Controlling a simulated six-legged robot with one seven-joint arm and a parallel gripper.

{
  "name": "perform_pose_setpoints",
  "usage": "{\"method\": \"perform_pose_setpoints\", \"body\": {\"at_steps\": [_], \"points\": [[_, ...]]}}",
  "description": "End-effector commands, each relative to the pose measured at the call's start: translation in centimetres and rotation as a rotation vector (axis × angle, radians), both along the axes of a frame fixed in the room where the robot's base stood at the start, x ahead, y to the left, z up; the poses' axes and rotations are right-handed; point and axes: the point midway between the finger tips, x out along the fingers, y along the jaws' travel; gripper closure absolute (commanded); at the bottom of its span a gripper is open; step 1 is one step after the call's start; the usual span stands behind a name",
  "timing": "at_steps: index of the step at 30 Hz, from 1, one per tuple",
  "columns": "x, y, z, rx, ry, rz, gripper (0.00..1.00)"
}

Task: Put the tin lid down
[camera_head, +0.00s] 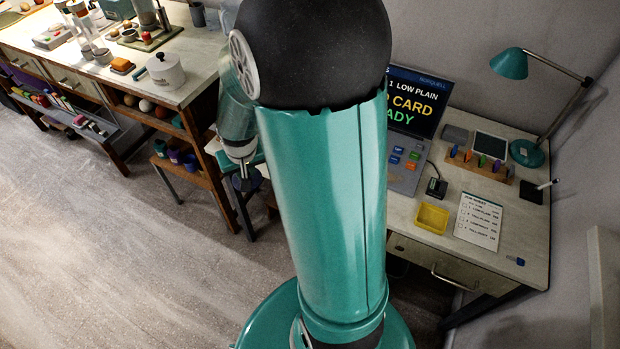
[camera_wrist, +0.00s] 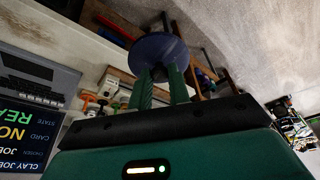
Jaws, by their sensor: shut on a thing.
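In the wrist view a round dark blue disc, which I take for the tin lid (camera_wrist: 150,54), sits at the tips of my gripper (camera_wrist: 160,80). The two green fingers are shut on it, and it is held in front of the palm. The lid covers part of the scene behind it. I cannot tell how far it is above any surface. In the head view my own arm fills the middle and hides much of the floor and the near desk edge.
A desk (camera_head: 407,212) on the right holds a screen (camera_head: 412,105), a yellow tray (camera_head: 432,217), a card sheet (camera_head: 479,221), a pen rack (camera_head: 480,165) and a teal lamp (camera_head: 510,64). A bench at the left carries a white pot (camera_head: 165,71). Open floor (camera_head: 110,250) lies at left.

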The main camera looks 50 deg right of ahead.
Motion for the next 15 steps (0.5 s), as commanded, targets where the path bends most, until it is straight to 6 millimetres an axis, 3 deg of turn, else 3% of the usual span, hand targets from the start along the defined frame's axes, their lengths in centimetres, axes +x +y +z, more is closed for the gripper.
{"method": "perform_pose_setpoints", "body": {"at_steps": [7, 15], "points": [[-4.9, -2.6, 1.9, -0.001, -0.001, -0.106, 1.0], [-6.5, -4.7, 1.5, 0.004, 0.003, -0.135, 1.0]]}}
